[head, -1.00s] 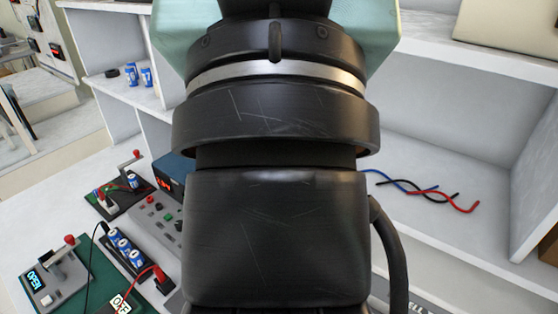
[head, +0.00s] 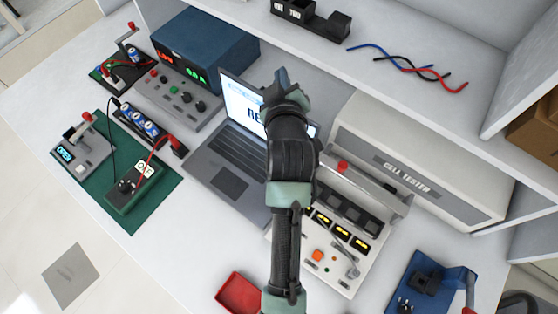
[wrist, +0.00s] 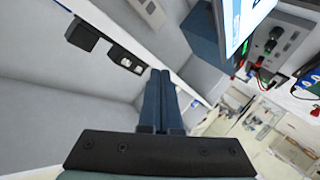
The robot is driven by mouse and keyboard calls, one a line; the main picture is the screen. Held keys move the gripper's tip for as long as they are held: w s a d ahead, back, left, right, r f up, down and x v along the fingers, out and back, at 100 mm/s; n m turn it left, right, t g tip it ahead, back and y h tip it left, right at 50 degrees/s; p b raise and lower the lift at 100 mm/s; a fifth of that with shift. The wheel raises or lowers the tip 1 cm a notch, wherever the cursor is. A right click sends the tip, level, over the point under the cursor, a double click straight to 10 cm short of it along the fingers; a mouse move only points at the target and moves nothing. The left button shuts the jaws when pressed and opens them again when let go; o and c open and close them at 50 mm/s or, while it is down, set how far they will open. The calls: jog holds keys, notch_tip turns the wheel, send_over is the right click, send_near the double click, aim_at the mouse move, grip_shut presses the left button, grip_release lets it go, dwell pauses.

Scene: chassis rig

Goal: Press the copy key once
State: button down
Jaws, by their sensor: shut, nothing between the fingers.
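No key marked copy can be read in these frames. A grey laptop (head: 205,160) stands open in the middle of the bench in the head view, with its dark keyboard (head: 236,147) partly showing. Its lit screen (head: 240,101) shows large letters, partly hidden by my arm. My gripper (head: 282,76) is in front of the screen's upper edge, above the bench, and points away from the head camera. In the wrist view my gripper (wrist: 160,72) has its two blue fingers together and empty, with the screen's edge (wrist: 236,25) at upper right.
Right of the laptop is the cell tester (head: 420,165) with a button panel (head: 330,262), partly behind my arm. A blue power supply (head: 205,50) stands at the back left. A green mat (head: 155,205) holds small devices. A red tray (head: 238,292) lies in front. A shelf (head: 400,110) overhangs behind.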

jog(key=s+f+n+g, duration=0.1)
jog(key=s+f, duration=0.2)
jog(key=f, duration=0.3)
jog(key=s+f+n+g+p, duration=0.1)
jog(key=s+f+g, duration=0.1)
jog(key=s+f, duration=0.2)
jog(key=s+f+g+p, duration=0.1)
jog(key=s+f+g, duration=0.1)
jog(key=f, duration=0.7)
jog(key=shift+s+f+n, duration=0.3)
jog(key=shift+s+n, duration=0.1)
jog(key=shift+s, duration=0.45)
notch_tip(320, 180, down, 9)
jog(key=b, duration=0.7)
jog(key=shift+r, duration=0.1)
jog(key=shift+b, duration=0.3)
jog(key=shift+f, duration=0.4)
